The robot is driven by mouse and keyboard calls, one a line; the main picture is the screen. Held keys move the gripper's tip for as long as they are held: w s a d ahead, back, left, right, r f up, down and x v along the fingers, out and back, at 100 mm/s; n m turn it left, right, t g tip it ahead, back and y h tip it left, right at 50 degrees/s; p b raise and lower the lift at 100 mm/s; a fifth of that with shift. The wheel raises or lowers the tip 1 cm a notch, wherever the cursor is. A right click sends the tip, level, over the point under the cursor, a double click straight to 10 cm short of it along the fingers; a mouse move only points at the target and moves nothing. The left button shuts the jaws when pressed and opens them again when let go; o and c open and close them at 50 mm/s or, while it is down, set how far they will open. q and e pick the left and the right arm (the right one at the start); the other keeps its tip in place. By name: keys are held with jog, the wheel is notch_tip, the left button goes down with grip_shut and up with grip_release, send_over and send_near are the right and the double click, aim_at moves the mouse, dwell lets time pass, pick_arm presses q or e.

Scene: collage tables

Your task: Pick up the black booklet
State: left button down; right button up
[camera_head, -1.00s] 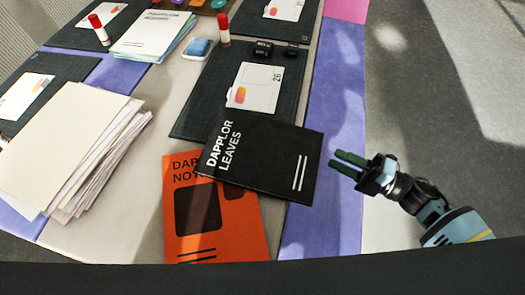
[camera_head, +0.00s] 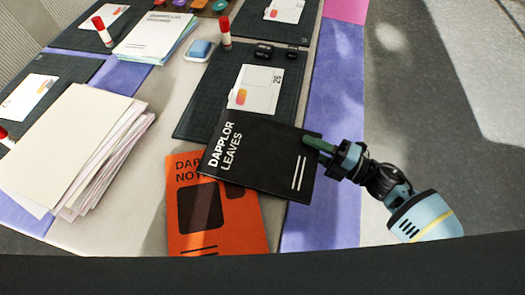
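The black booklet (camera_head: 262,160), marked "DAPPLOR LEAVES", lies flat near the table's right edge. It overlaps the top of an orange notebook (camera_head: 235,225) and the lower part of a dark cutting mat (camera_head: 190,118). My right gripper (camera_head: 316,144) is at the booklet's right edge. One green finger lies over the booklet's upper right corner; the other finger is hidden, and I cannot tell whether it is under the booklet or whether the fingers are closed. My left gripper is not in view.
A thick stack of papers (camera_head: 65,140) is at the left. A white card (camera_head: 256,90) lies on the mat. A red-capped glue stick (camera_head: 224,34), small black items (camera_head: 264,51) and a blue-and-white item (camera_head: 199,50) are behind. The floor at the right is clear.

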grip_shut()
jog(key=shift+r, duration=0.1)
dwell(0.5)
